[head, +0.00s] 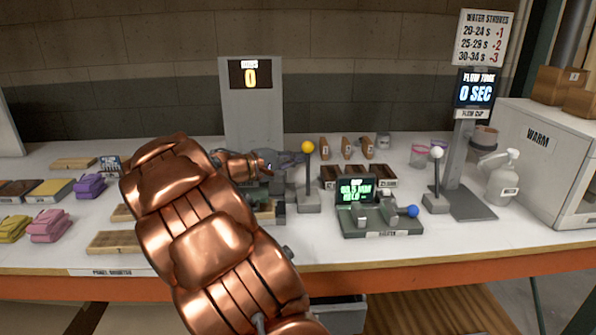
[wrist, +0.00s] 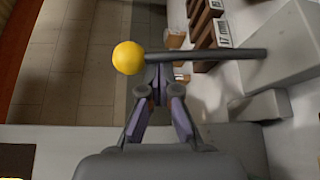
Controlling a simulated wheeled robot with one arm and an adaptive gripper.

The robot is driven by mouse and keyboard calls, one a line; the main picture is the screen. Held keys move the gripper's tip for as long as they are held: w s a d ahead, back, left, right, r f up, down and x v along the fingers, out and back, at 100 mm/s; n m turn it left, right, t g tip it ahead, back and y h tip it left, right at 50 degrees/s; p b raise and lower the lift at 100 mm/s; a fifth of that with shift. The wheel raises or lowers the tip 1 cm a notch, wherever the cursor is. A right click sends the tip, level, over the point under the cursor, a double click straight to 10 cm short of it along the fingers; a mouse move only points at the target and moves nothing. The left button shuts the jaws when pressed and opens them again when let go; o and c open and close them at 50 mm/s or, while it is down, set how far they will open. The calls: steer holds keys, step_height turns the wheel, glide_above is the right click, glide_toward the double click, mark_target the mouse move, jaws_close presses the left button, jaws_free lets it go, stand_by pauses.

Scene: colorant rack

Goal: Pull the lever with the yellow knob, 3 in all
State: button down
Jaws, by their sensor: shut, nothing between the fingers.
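The lever with the yellow knob (head: 308,146) stands upright on a grey base (head: 308,201) near the middle of the table. In the wrist view the yellow knob (wrist: 128,57) is at upper left and its dark rod (wrist: 215,55) runs to the right. My gripper (head: 300,158) is shut and empty, just left of the lever, a little below knob height. In the wrist view the fingertips (wrist: 158,72) come together at the rod close to the knob; I cannot tell whether they touch it.
A counter panel (head: 252,107) behind reads 0. A white-knob lever (head: 437,153) and a flow display (head: 477,90) reading 0 SEC stand to the right. A small device with a green screen and a blue knob (head: 413,211) sits right of the lever. Pouches and wooden trays lie left.

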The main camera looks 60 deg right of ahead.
steer(key=shift+s+a+m+g+h+b, duration=0.3)
steer(key=shift+s+a+m+h+b, duration=0.55)
steer(key=shift+b, duration=1.6)
steer(key=shift+s+a+y+b, duration=0.15)
steer(key=shift+s+a+b, duration=0.2)
steer(key=shift+a+b, duration=0.15)
steer(key=shift+s+a+y+b, duration=0.1)
steer(key=shift+s+a+b, duration=0.25)
steer(key=shift+a, duration=0.2)
steer(key=shift+s+a+f+b, duration=0.45)
steer(key=shift+s+a, duration=0.2)
steer(key=shift+a, duration=0.1)
steer(key=shift+s+f, duration=0.1)
steer(key=shift+s, duration=0.05)
